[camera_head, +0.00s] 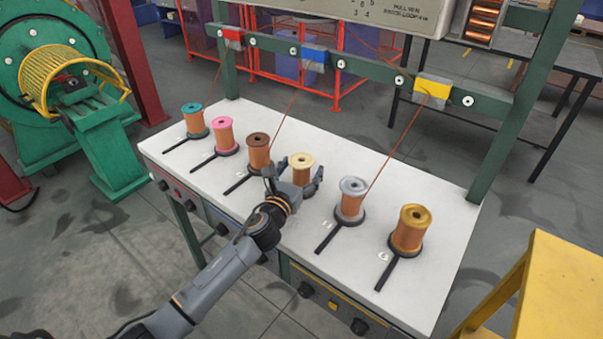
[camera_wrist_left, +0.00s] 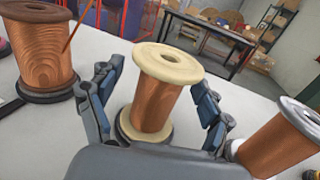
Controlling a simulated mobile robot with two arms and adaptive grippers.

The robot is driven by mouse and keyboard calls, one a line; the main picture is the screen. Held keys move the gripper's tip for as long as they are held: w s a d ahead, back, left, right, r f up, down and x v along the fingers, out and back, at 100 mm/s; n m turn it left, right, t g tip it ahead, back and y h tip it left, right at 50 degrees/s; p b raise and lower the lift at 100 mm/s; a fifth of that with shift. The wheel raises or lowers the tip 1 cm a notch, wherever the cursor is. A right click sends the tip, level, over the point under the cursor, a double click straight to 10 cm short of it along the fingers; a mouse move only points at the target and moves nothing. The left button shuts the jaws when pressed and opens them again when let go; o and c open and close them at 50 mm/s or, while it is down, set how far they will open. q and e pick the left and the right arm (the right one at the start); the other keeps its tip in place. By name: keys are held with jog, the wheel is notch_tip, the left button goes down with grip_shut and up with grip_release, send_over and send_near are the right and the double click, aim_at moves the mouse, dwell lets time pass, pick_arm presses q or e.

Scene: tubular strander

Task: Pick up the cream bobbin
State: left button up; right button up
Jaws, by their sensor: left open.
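The cream bobbin (camera_head: 302,161) is wound with copper wire and stands upright on the white table between the brown and the silver bobbins. My left gripper (camera_head: 296,182) is open at it, with its fingers on either side. In the left wrist view the cream bobbin (camera_wrist_left: 160,95) stands between the two spread fingers (camera_wrist_left: 158,104), with gaps visible on both sides. Its base sits on a dark round holder, partly hidden by the gripper's body. My right gripper is in neither view.
The brown bobbin (camera_head: 258,150) stands close on the left and the silver bobbin (camera_head: 351,200) on the right. Pink (camera_head: 223,135), teal (camera_head: 194,120) and gold (camera_head: 410,230) bobbins share the white table (camera_head: 440,265). Thin copper wires rise from the bobbin row to the green rail (camera_head: 375,70).

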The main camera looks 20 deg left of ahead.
pick_arm(q)
jog(key=c, duration=1.4)
jog(key=shift+c, duration=0.3)
jog(key=shift+r, duration=0.15)
